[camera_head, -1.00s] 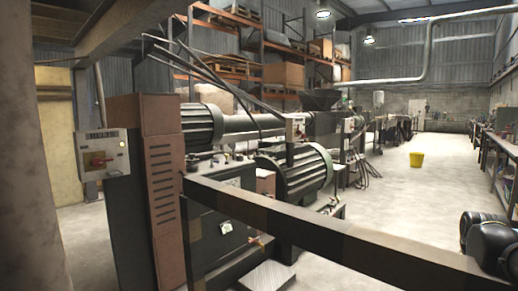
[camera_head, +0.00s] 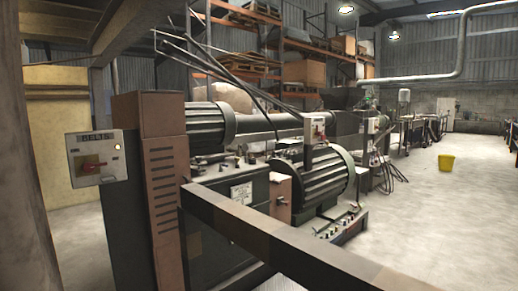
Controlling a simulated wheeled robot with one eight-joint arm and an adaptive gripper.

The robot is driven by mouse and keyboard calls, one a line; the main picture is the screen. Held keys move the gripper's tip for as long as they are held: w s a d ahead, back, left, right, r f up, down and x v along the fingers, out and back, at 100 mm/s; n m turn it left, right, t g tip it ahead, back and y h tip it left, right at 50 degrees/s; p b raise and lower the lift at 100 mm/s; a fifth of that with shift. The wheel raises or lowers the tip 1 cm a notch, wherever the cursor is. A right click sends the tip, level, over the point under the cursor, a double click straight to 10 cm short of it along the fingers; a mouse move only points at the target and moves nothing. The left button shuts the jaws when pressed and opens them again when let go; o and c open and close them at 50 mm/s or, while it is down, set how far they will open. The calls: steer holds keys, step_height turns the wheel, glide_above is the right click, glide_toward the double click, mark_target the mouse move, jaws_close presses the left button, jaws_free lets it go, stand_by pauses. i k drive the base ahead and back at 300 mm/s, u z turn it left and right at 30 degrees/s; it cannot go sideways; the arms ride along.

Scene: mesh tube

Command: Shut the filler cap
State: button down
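The machine's dark green housing (camera_head: 240,185) stands in the middle of the head view, with small fittings (camera_head: 232,162) along its top edge. They are too small to tell whether one is the filler cap, or whether any cap is open. My gripper is not in view.
A dark beam (camera_head: 270,245) crosses the foreground from the housing to the lower right, hiding part of the machine. A control box (camera_head: 95,157) with a red switch is at left. A large ribbed motor (camera_head: 322,182) is right of the housing.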

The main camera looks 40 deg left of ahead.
mark_target(244, 147)
steer(key=u, duration=0.05)
steer(key=i, duration=1.1)
steer(key=u, duration=0.35)
steer(key=i, duration=1.05)
steer(key=u, duration=1.25)
steer(key=i, duration=1)
steer(key=u, duration=0.6)
